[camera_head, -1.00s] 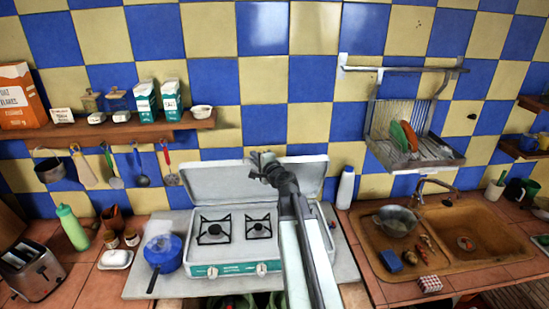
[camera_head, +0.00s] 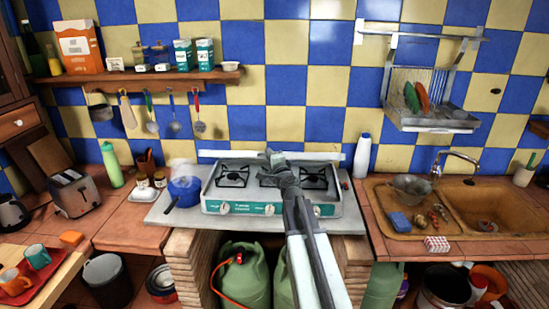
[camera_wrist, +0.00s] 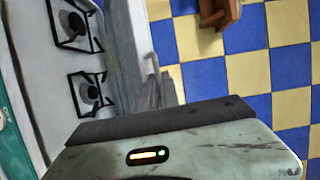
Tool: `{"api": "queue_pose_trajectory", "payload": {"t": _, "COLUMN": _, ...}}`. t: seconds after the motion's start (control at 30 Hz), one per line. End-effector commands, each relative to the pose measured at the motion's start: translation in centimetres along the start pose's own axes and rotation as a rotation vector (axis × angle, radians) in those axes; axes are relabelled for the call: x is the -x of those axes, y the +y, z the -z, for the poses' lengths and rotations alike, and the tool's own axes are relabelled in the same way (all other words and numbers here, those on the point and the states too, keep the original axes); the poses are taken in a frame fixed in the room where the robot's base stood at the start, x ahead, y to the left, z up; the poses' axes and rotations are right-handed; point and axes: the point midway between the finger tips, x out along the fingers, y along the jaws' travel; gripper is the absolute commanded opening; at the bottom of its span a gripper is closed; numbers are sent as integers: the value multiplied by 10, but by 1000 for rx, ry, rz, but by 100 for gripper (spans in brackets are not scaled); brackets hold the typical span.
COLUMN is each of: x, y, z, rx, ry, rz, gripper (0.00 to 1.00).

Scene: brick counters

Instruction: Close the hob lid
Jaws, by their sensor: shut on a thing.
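The hob (camera_head: 220,208) is a white two-burner stove with a teal front panel, on a grey slab. Both burners show uncovered. Its pale lid (camera_head: 225,154) is a narrow strip along the hob's back edge, raised off the burners; its exact angle is hard to tell. My gripper (camera_head: 272,156) reaches over the hob to the lid's edge, near its middle, and is shut on it. My arm hides part of the hob front and right burner. In the wrist view, the lid (camera_wrist: 124,50) is a pale band beside the burners, with the gripper fingers (camera_wrist: 155,92) at it.
A blue pot (camera_head: 184,191) stands left of the hob. A white bottle (camera_head: 362,156) stands to its right, near the tiled wall. A sink (camera_head: 485,210) is farther right. Green gas bottles (camera_head: 243,275) stand below. A shelf (camera_head: 140,77) hangs at upper left.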

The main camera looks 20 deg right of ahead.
Motion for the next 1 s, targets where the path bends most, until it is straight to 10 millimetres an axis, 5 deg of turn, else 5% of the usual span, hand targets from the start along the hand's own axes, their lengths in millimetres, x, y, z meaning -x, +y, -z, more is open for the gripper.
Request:
{"api": "queue_pose_trajectory", "payload": {"t": 0.03, "x": 40, "y": 55, "z": -17, "rx": -75, "ry": -41, "rz": -107, "gripper": 0}}
{"api": "queue_pose_trajectory", "payload": {"t": 0.3, "x": 54, "y": 104, "z": -19, "rx": -75, "ry": -34, "rz": -105, "gripper": 0}}
{"api": "queue_pose_trajectory", "payload": {"t": 0.6, "x": 57, "y": 129, "z": -22, "rx": -74, "ry": -32, "rz": -103, "gripper": 0}}
{"api": "queue_pose_trajectory", "payload": {"t": 1.0, "x": 56, "y": 130, "z": -22, "rx": -73, "ry": -32, "rz": -103, "gripper": 0}}
